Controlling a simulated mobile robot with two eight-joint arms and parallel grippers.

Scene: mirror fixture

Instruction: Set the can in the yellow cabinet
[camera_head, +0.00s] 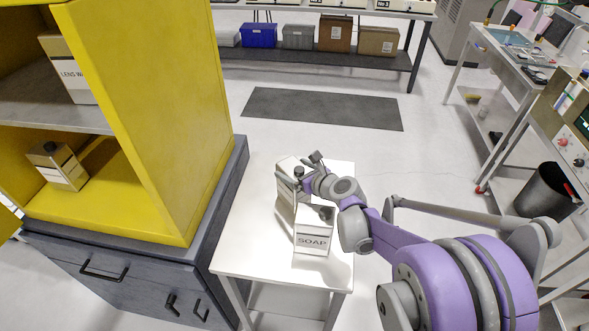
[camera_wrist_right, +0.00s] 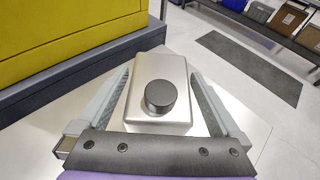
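The yellow cabinet (camera_head: 175,110) stands at the left in the head view, its shelves open toward the left. A metal can (camera_head: 285,177) stands on the white table (camera_head: 240,240), partly hidden by my right gripper. My right gripper (camera_head: 308,172) is beside this can at its upper part. In the right wrist view, a metal can (camera_wrist_right: 143,114) with a black cap stands between the spread fingers of the right gripper (camera_wrist_right: 160,85); the fingers look open around it. A second can labelled SOAP (camera_head: 313,240) stands in front on the table. My left gripper is not in view.
A small capped can (camera_head: 63,168) sits on the cabinet's lower shelf, with bare yellow floor to its right. A LENS container (camera_head: 68,72) stands on the grey upper shelf (camera_head: 40,108). The cabinet rests on a dark drawer base (camera_head: 130,270) next to the table.

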